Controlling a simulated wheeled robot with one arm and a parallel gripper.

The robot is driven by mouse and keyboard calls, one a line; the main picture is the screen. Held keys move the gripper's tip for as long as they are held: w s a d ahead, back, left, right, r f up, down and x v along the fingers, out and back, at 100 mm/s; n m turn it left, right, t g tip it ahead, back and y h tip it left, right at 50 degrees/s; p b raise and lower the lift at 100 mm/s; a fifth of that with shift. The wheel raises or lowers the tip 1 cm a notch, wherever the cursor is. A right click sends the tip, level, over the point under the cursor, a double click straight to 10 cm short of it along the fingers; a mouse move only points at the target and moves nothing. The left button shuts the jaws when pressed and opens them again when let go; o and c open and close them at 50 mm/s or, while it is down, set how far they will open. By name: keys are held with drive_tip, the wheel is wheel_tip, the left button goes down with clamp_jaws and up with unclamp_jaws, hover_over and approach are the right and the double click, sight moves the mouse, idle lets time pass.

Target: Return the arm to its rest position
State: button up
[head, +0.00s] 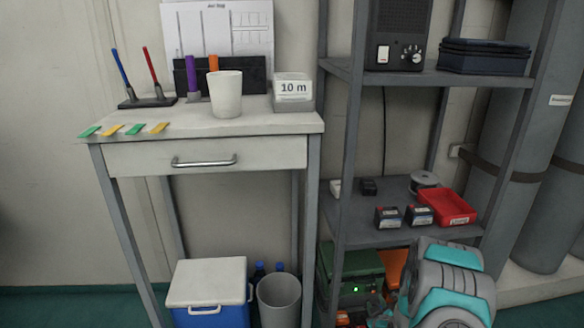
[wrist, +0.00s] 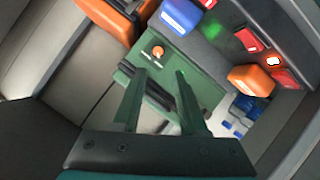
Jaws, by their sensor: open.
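My arm (head: 447,285), grey with teal bands, shows at the lower right of the head view, in front of the shelf rack. My gripper (wrist: 161,74) shows in the wrist view with its two fingers apart and nothing between them. The fingers point at a green case (wrist: 195,72) with an orange-topped knob and dark bars on it. I cannot tell whether the fingertips touch the case. The gripper's fingers are not clearly visible in the head view.
The grey shelf rack (head: 400,239) holds a red tray (head: 447,208) and small boxes. A green case (head: 350,275) sits low in it. To the left stands a table (head: 206,124) with a cup (head: 226,94), above a blue cooler (head: 207,292) and a bin (head: 279,300).

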drive_tip(key=s+a+r+m+g+y+p, duration=0.1)
drive_tip(key=s+a+r+g, duration=0.3)
drive_tip(key=r, duration=0.5)
drive_tip(key=s+a+r+m+g+y+p, duration=0.1)
drive_tip(key=s+a+r+g, duration=0.3)
drive_tip(key=r, duration=0.5)
drive_tip(key=s+a+r+m+g, duration=0.1)
drive_tip(key=s+r, duration=0.5)
drive_tip(key=s, duration=0.6)
drive_tip(key=s+a+r+m+g+p, duration=0.1)
drive_tip(key=s+a+r+g, duration=0.2)
drive_tip(key=s, duration=0.9)
drive_tip(key=s+a+r+m+g+p, duration=0.1)
drive_tip(key=s+a+r+g, duration=0.1)
drive_tip(key=s+a+r, duration=0.4)
drive_tip(key=s+r, duration=0.4)
drive_tip(key=s, duration=0.2)
drive_tip(key=shift+s+g+y, duration=0.3)
drive_tip(key=shift+s+g, duration=0.05)
drive_tip(key=shift+g, duration=0.05)
